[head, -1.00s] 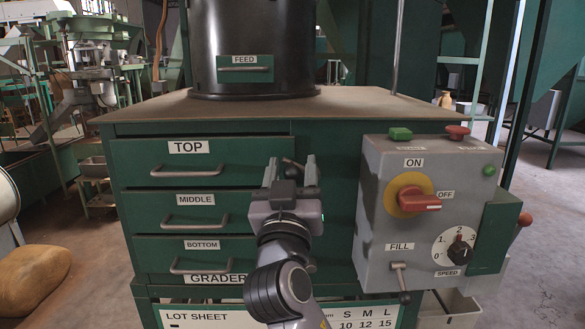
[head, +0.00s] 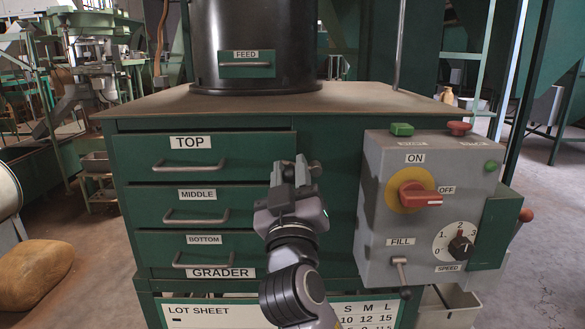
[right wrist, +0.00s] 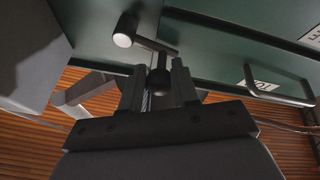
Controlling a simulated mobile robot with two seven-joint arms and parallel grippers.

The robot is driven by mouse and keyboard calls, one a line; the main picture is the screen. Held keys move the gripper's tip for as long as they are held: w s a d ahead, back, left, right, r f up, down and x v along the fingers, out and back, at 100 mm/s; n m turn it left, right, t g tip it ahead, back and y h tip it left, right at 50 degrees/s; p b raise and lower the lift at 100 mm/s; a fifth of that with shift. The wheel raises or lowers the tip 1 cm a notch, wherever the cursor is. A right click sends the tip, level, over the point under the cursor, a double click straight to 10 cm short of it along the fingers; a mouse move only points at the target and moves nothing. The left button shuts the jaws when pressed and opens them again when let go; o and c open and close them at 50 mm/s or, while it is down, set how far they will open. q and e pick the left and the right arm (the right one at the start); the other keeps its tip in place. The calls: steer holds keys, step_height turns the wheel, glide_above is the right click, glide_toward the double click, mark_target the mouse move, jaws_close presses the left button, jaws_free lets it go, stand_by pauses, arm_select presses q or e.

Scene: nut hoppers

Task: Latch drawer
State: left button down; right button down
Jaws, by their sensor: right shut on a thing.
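The top drawer (head: 235,147) of the green cabinet is marked TOP and has a grey bar handle (head: 188,170). It looks shut, about level with the drawers below. A latch (head: 316,168) sits just right of its front, mostly hidden by my gripper in the head view. In the right wrist view the latch shows as a dark bar with a pale round end (right wrist: 122,40) and a ball knob (right wrist: 158,80). My right gripper (head: 294,172) is shut on the knob, which is between its fingers (right wrist: 158,90). My left gripper is not in view.
The middle drawer (head: 245,210) and bottom drawer (head: 245,245) sit below, with bar handles. A grey control box (head: 375,240) with a red switch (head: 420,195) and a fill lever (head: 401,272) stands close right of my gripper. A black hopper (head: 255,30) stands on top.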

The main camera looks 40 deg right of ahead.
arm_select(q)
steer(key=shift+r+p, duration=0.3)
steer(key=shift+p, duration=0.25)
arm_select(e)
steer(key=shift+f+n+t+y, duration=0.3)
steer(key=shift+n+y, duration=0.2)
steer(key=shift+n, duration=0.55)
steer(key=shift+f+n+t+y, duration=0.15)
steer(key=shift+n+t+y, duration=0.3)
steer(key=shift+n, duration=0.6)
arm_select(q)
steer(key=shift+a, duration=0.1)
arm_select(e)
steer(key=shift+f, duration=0.1)
steer(key=c, duration=0.9)
jaws_free()
steer(key=shift+w, duration=0.1)
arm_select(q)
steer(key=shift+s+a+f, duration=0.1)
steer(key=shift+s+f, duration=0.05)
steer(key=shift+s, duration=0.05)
arm_select(e)
steer(key=shift+f, duration=0.1)
